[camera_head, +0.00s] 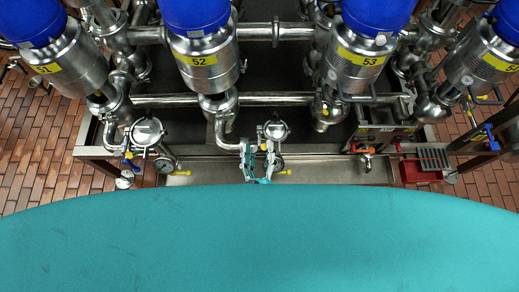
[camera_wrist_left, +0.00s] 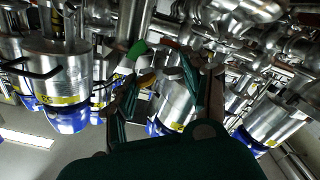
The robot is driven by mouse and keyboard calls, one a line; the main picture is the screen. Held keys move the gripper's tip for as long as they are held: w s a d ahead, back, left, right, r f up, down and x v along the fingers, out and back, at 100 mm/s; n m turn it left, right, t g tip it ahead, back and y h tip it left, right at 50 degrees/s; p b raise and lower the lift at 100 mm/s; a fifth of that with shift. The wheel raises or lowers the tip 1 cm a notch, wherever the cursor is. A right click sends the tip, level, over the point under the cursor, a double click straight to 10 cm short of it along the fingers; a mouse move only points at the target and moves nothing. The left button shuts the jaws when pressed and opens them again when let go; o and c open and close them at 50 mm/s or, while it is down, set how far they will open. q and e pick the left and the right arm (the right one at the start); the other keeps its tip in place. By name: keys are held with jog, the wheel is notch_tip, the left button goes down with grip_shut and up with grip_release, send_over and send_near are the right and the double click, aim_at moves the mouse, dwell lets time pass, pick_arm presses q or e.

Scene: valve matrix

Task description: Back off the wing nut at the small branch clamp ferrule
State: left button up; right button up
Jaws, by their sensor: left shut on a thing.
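My left gripper (camera_head: 258,164) is at the small branch below valve 52, just in front of the round clamped fitting (camera_head: 277,130). Its fingers point up at the clamp and are shut on a small part there, which I take to be the wing nut. The fingers hide most of that part in the head view. In the left wrist view the fingers of my left gripper (camera_wrist_left: 160,80) reach in among steel pipes, and a small brass-coloured piece (camera_wrist_left: 147,79) shows between them. My right gripper is not in view.
Steel valves with blue tops, such as valve 52 (camera_head: 205,62) and valve 53 (camera_head: 352,66), stand behind. A drip tray (camera_head: 330,172) runs below. A red bin (camera_head: 418,171) is at the right.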

pick_arm(q)
jog(key=shift+f+n+b, duration=0.15)
jog(key=shift+n+b, duration=0.95)
jog(key=shift+n, duration=3.7)
jog(key=o, duration=1.2)
jog(key=shift+c, duration=0.2)
